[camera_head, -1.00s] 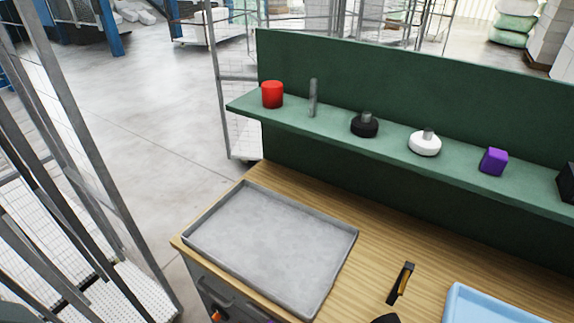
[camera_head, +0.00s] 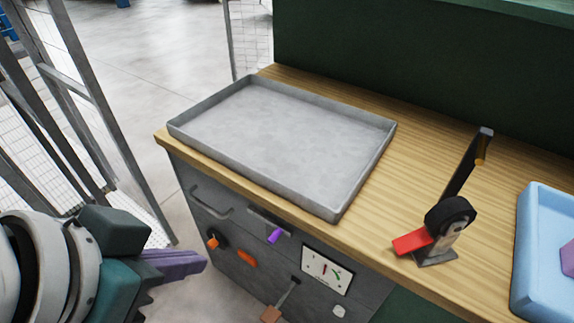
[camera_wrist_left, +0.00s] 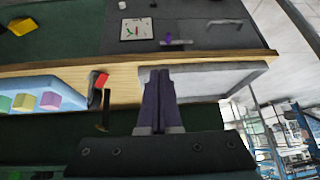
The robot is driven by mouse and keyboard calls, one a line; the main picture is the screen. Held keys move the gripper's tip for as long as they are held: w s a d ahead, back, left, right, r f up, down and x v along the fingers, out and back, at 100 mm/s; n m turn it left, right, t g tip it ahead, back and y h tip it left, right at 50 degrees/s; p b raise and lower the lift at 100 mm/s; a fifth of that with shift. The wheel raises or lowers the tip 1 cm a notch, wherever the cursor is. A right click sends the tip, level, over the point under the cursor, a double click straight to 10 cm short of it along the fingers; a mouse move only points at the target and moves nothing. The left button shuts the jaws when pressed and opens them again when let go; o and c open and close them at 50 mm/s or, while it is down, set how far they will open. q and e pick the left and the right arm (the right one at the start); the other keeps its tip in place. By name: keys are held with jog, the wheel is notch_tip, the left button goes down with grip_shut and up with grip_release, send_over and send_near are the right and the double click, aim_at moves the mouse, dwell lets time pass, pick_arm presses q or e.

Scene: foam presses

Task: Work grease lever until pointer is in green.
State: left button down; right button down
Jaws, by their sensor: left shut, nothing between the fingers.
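A lever with a brown grip (camera_head: 271,313) sticks out from the grey cabinet front below the bench top. It looks like the grease lever. A white gauge (camera_head: 326,270) with red and green marks sits just right of it. It also shows in the left wrist view (camera_wrist_left: 136,29); which mark its pointer is on is too small to tell. My left gripper (camera_head: 204,262) has its purple fingers closed and empty, left of the cabinet and apart from the lever. Its closed fingers also show in the left wrist view (camera_wrist_left: 159,75). My right gripper is out of view.
The cabinet front also carries an orange knob (camera_head: 213,242), a purple handle (camera_head: 274,237) and a drawer handle (camera_head: 210,203). On the bench stand an empty grey tray (camera_head: 345,207), a red-and-black device (camera_head: 449,216) and a blue tray (camera_head: 531,250). A mesh cage stands at left.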

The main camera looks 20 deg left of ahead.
pick_arm(q)
jog(key=w+f+t+h+b, duration=0.1)
jog(key=w+f+b, duration=0.1)
jog(key=f+b, duration=1.6)
jog(key=w+f+m+b, duration=0.1)
jog(key=w+f+b, duration=0.1)
jog(key=f+b, duration=1.7)
notch_tip(320, 180, down, 4)
jog(key=shift+w+a+f+t+h, duration=0.15)
jog(key=shift+a+t+h, duration=0.1)
jog(key=shift+t+h, duration=0.15)
jog(key=b, duration=0.6)
send_near(273, 312)
jog(key=w, duration=0.1)
jog(key=w+d, duration=0.1)
jog(key=w, duration=0.1)
jog(key=shift+w+d+f, duration=0.1)
jog(key=shift+d, duration=0.05)
jog(key=f, duration=0.1)
jog(key=f+b, duration=0.2)
jog(key=shift+w+f, duration=0.15)
jog(key=shift+w, duration=0.1)
jog(key=shift+s+f+b, duration=0.1)
jog(key=shift+f+b, duration=0.2)
jog(key=shift+b, duration=0.05)
